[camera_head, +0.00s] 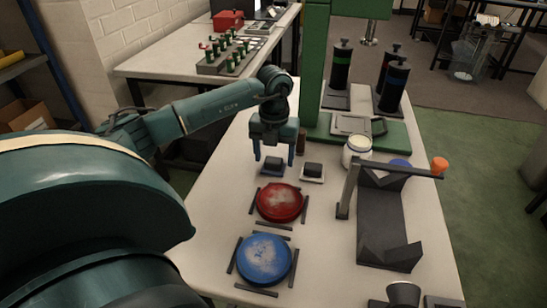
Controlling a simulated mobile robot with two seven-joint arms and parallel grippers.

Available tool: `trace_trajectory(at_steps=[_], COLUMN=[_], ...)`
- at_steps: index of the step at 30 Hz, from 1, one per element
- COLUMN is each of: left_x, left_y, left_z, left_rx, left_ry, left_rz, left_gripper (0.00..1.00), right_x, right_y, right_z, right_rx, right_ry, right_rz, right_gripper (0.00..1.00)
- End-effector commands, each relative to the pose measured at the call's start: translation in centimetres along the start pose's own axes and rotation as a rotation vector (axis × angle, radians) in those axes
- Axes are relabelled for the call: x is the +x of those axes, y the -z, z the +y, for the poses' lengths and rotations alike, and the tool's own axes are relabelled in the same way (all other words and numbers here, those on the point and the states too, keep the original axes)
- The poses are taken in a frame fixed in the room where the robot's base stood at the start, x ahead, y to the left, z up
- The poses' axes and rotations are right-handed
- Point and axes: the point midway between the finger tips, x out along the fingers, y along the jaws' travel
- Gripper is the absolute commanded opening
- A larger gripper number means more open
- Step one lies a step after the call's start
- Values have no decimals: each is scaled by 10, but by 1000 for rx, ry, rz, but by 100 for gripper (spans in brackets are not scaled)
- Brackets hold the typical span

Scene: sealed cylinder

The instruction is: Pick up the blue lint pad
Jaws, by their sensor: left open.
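A small pad with a dark block on top and a blue base, which looks like the blue lint pad (272,171), lies on the white table behind the red disc. My left gripper (274,158) points down at it with its two blue fingers apart. One finger shows on each side of the pad's dark block, and nothing is held. Whether the fingertips are level with the pad or above it I cannot tell. A similar pad with a white base (312,175) lies just to its right. My right gripper is not in view.
A red disc (280,203) and a blue disc (264,260) lie between dark strips in front of the pads. A white jar (357,150), a grey angled stand (385,225) and a green press (315,70) stand to the right and behind.

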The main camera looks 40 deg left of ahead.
Motion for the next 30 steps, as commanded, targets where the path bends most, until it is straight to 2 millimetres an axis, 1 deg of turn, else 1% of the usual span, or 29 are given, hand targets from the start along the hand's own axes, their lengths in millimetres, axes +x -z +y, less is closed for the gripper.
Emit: trace_trajectory(at_steps=[1, 2, 18, 26, 29, 30], left_x=[0, 0, -1, -3, -14, -21], left_y=[0, 0, 0, 0, -1, -1], left_z=[0, 0, 0, 0, 0, 0], left_rx=[0, 0, 0, 0, 0, 0], left_ry=[0, 0, 0, 1, 2, 2], left_rz=[0, 0, 0, 0, -2, -3], left_gripper=[66, 63, 19, 18, 18, 18], right_x=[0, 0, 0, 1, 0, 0], right_y=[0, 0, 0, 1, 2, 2], right_z=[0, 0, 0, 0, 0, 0], right_rx=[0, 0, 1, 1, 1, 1], right_ry=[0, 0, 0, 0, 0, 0], right_rz=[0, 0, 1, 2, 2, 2], right_gripper=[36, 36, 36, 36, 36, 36])
